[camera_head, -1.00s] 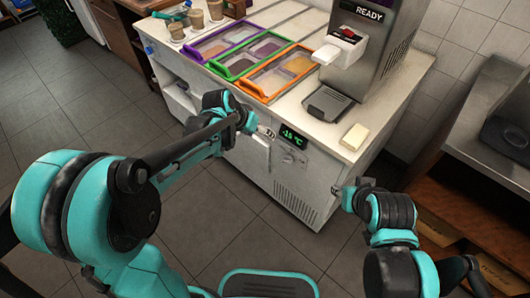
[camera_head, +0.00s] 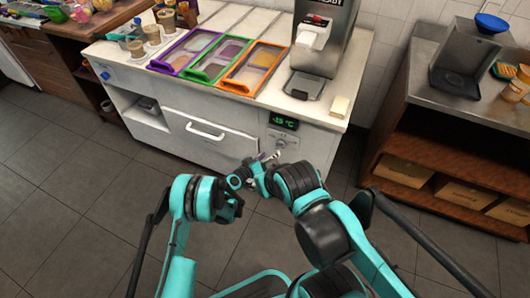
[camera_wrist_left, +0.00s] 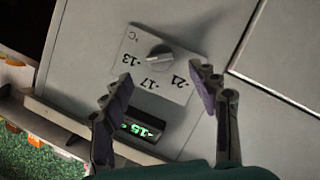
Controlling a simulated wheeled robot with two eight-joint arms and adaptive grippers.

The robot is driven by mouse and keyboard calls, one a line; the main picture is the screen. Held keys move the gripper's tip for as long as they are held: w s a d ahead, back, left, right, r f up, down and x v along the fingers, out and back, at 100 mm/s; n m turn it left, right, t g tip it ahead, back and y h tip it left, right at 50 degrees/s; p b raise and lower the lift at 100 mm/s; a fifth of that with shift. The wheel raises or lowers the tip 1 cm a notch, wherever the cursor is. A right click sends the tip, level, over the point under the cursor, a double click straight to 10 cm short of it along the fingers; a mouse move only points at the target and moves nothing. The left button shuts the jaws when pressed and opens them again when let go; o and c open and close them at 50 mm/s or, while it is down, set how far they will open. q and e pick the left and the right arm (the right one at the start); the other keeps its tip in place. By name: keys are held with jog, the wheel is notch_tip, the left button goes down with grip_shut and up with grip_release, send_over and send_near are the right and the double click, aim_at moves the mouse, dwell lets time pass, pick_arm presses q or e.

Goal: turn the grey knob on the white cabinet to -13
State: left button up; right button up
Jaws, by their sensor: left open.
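The grey knob (camera_wrist_left: 160,55) sits on a pale panel marked -13, -17 and -21 on the white cabinet. It also shows small in the head view (camera_head: 281,143). The green display (camera_head: 284,121) beside it appears to read -15 °C; in the left wrist view the display (camera_wrist_left: 143,129) is upside down. My left gripper (camera_head: 270,157) is in front of the cabinet, just below the knob in the picture. In the left wrist view its dark fingers (camera_wrist_left: 163,86) are open and empty, apart from the knob. My right arm is at the right; its fingertips cannot be made out.
A white drawer handle (camera_head: 206,131) is left of the knob. Purple, green and orange trays (camera_head: 240,85) and a dispenser (camera_head: 318,45) stand on the cabinet top. A wooden shelf unit (camera_head: 400,130) is at the right. The tiled floor at the left is clear.

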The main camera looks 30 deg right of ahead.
aim_at(279, 148)
pick_arm(q)
jog(key=b+x, duration=0.2)
jog(key=x, duration=0.4)
jog(key=shift+d+f, duration=0.15)
jog(key=shift+d, duration=0.05)
jog(key=shift+w+d, duration=0.35)
jog(key=shift+d, duration=0.15)
